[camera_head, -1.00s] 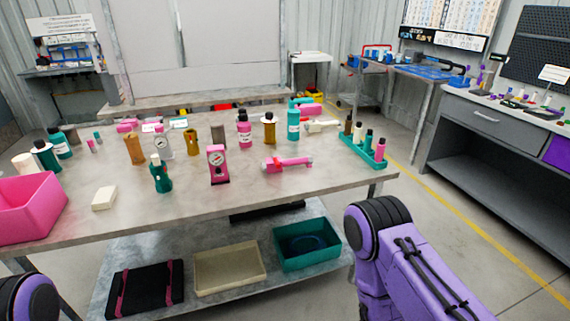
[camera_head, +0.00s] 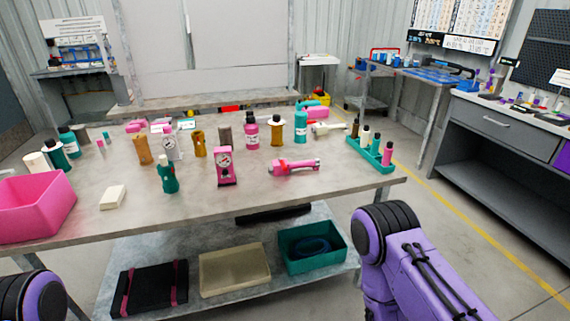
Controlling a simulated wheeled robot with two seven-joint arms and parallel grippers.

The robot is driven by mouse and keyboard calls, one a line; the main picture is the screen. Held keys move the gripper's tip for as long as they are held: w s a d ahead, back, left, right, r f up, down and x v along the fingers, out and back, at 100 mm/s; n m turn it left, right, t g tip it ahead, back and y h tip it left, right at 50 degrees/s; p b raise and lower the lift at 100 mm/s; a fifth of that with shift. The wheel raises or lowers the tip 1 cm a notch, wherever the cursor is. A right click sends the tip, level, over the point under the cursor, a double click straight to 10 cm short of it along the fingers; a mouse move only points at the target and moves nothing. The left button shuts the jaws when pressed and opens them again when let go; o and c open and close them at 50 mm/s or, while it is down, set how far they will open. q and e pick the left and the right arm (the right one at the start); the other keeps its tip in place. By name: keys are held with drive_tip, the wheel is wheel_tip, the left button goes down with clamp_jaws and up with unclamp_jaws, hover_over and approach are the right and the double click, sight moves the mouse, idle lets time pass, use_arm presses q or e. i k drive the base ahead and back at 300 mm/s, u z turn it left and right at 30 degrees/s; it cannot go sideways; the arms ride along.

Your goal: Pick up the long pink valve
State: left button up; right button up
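A long pink valve (camera_head: 297,167) with a red part near its left end lies on its side on the table (camera_head: 330,190), toward the right front. A pink block-shaped device with a round gauge (camera_head: 224,168) stands upright to its left. The valve is uncovered and nothing touches it. Only purple and black links of my arms show at the bottom left and bottom right. Neither gripper is in the picture.
A teal rack (camera_head: 371,157) with several small bottles stands at the table's right end. A pink bin (camera_head: 35,205) and a white block (camera_head: 113,197) are at left. Bottles line the back. The table front near the valve is clear. Trays (camera_head: 235,272) sit on the lower shelf.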

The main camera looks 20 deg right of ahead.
sight(276, 166)
drive_tip(key=k, duration=0.65)
drive_tip(key=z, duration=0.55)
drive_tip(key=i, duration=0.7)
drive_tip(key=z, duration=0.65)
drive_tip(key=i, duration=1)
drive_tip(key=u, duration=0.7)
drive_tip(key=i, duration=0.55)
drive_tip(key=u, duration=0.5)
